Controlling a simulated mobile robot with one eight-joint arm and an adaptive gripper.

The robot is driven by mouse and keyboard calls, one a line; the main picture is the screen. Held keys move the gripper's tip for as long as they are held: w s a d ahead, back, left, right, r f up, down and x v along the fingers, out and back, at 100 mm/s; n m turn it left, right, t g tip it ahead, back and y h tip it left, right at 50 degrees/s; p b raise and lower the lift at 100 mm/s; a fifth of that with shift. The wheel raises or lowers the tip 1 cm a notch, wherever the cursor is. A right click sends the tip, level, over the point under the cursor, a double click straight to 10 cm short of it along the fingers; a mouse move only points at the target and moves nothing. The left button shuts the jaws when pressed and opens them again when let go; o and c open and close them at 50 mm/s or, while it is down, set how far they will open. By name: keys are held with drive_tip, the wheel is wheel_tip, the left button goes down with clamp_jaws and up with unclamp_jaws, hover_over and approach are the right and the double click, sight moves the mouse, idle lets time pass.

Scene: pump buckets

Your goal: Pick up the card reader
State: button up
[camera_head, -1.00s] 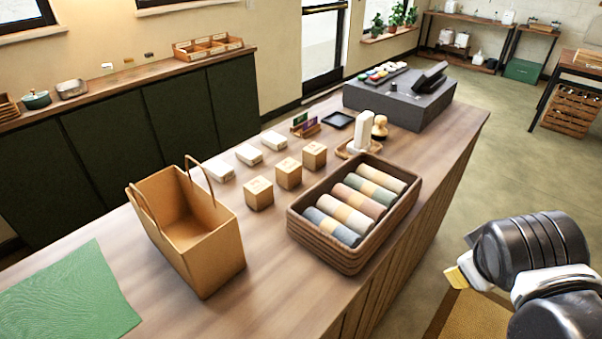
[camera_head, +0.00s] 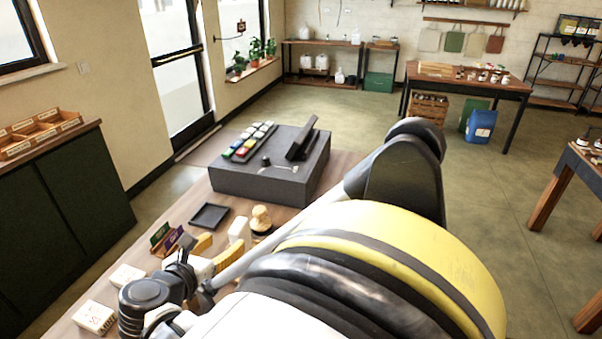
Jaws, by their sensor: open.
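A white upright block (camera_head: 238,229), which may be the card reader, stands on the counter (camera_head: 200,191) beside a wooden-knobbed stamp (camera_head: 261,220). Its lower part is hidden by my arm and gripper. My gripper (camera_head: 223,251) is open, with yellow fingertips just in front of the white block. I cannot tell whether they touch it or stand around it. The terminal with a tilted black screen (camera_head: 301,140) sits on a dark grey box (camera_head: 262,183) farther back.
A black flat tray (camera_head: 209,216) and a holder with coloured cards (camera_head: 160,236) lie left of the block. White small boxes (camera_head: 94,317) sit at the front left. My arm covers the right of the counter. A row of coloured items (camera_head: 248,141) lies on the grey box.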

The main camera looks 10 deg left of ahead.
sight(239, 229)
drive_tip(key=b+x, duration=0.2)
drive_tip(key=x, duration=0.7)
drive_tip(key=shift+d+r, duration=0.15)
drive_tip(key=shift+r, duration=0.1)
clamp_jaws()
